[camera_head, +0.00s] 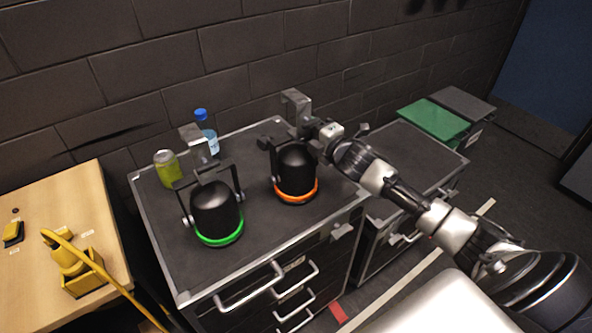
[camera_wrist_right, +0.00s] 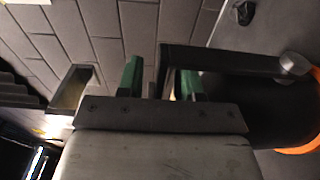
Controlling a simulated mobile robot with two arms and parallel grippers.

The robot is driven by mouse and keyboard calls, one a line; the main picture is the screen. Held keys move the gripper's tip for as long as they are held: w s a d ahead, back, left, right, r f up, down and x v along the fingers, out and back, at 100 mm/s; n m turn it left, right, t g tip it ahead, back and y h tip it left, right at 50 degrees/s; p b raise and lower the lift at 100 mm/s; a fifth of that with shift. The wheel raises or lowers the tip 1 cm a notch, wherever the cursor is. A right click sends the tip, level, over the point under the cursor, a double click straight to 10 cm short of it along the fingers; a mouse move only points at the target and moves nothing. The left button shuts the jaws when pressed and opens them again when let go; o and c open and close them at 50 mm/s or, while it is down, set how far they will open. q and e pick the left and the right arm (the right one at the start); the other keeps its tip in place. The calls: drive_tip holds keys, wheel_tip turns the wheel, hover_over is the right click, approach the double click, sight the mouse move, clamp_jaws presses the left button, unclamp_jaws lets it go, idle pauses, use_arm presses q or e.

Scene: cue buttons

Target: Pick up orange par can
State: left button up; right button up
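The orange par can (camera_head: 296,172) is a black stage light with an orange ring at its base, standing on the dark top of a case (camera_head: 250,225). In the right wrist view, its orange ring (camera_wrist_right: 300,143) and black yoke (camera_wrist_right: 230,60) show at the right. My right arm reaches in from the right, and my right gripper (camera_head: 306,128) is at the yoke, beside the grey clamp (camera_head: 295,103). In the wrist view, the green fingertips of my right gripper (camera_wrist_right: 158,80) are apart, with a yoke bar between them and a gap on its left. My left gripper is not in view.
A green-ringed par can (camera_head: 215,212) stands to the left on the same case. A green can (camera_head: 167,168) and a blue-capped bottle (camera_head: 206,133) stand behind it. A brick wall (camera_head: 200,60) is close behind. A wooden table (camera_head: 60,215) is at the left.

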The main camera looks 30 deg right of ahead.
clamp_jaws()
drive_tip(key=shift+f, duration=0.1)
idle(1.0)
drive_tip(key=shift+w+r, duration=0.1)
drive_tip(key=shift+r, duration=0.1)
